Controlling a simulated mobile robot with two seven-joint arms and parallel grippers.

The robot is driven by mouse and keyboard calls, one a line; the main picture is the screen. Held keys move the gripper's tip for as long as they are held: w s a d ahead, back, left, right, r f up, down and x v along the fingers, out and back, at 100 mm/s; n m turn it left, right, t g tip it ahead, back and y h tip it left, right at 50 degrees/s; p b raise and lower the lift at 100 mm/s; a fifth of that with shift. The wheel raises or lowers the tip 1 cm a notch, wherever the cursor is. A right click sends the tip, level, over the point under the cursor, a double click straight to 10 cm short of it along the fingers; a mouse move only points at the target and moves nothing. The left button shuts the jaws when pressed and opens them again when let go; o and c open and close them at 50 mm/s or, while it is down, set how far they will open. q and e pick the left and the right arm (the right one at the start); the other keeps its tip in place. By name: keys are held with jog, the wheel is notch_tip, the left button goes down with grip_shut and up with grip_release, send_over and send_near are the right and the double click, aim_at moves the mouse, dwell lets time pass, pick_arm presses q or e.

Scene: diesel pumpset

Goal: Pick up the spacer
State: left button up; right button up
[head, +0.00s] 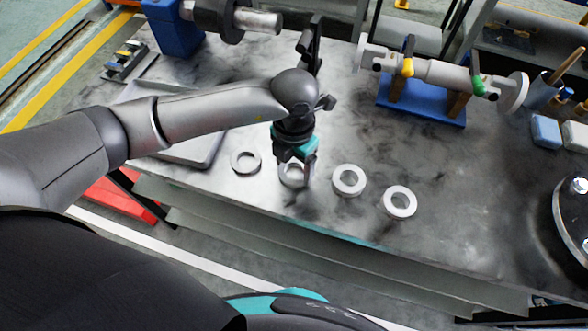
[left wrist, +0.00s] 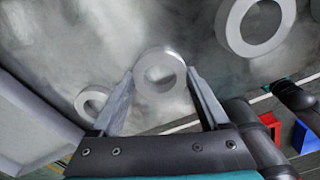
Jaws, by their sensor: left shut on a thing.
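Several ring-shaped grey spacers lie in a row near the front edge of the metal workbench. My left gripper (head: 295,172) points down at the bench, shut on one light grey spacer (head: 293,183). In the left wrist view the held spacer (left wrist: 160,54) sits between the two fingertips (left wrist: 160,82), with its hole facing the camera. Its height above the bench is hard to tell. A darker spacer (head: 235,163) lies to its left, and two paler ones lie to its right, a nearer (head: 338,181) and a farther one (head: 388,203). My right gripper is not in view.
A grey tray (head: 208,154) stands left of the spacers, partly behind my arm. A shaft assembly (head: 436,72) rests on a blue stand (head: 425,107) at the back. A round dark part (head: 566,225) is at the right. The bench (head: 470,170) is clear right of the spacers.

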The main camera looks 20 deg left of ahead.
pick_arm(q)
jog(key=c, duration=0.6)
jog(key=shift+r, duration=0.1)
